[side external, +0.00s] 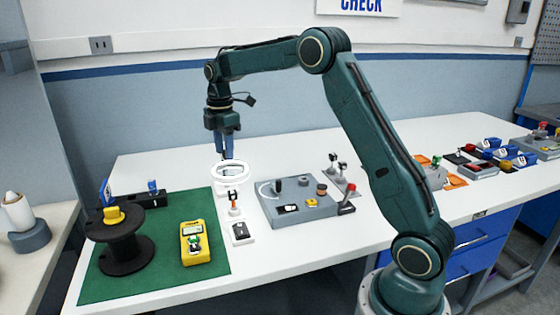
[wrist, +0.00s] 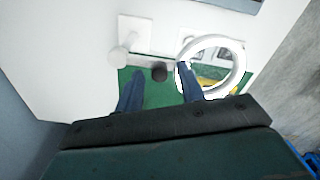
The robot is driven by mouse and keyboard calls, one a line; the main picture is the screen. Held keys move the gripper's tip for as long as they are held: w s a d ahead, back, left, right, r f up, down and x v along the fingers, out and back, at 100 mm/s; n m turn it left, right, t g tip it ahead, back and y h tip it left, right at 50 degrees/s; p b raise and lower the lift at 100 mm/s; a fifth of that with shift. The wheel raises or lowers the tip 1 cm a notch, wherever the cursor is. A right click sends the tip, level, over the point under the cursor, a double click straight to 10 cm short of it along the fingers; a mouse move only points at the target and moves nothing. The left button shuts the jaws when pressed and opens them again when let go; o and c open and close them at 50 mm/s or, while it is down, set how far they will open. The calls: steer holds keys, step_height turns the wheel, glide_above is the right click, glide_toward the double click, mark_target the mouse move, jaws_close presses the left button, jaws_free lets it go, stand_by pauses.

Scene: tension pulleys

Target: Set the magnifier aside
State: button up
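My gripper (side external: 228,155) points down just above the ring in the side view. In the wrist view my gripper (wrist: 161,85) has its blue fingers apart, with the dark knob between them in the picture. The right finger overlaps the ring's left edge. Contact cannot be told.
A green mat (side external: 170,275) carries a black spool (side external: 123,255) and a yellow meter (side external: 195,240). A grey fixture box (side external: 300,208) with knobs stands right of the ring. Several small parts lie farther right. Bare white table (side external: 160,170) shows behind the mat.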

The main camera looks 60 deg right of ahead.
steer(key=shift+f, duration=0.15)
steer(key=shift+c, duration=0.2)
jaws_close()
steer(key=shift+a+m, duration=0.1)
steer(key=shift+m, duration=0.2)
steer(key=w+m, duration=0.8)
steer(key=m, duration=0.9)
steer(key=shift+d+m, duration=0.3)
stand_by(0.4)
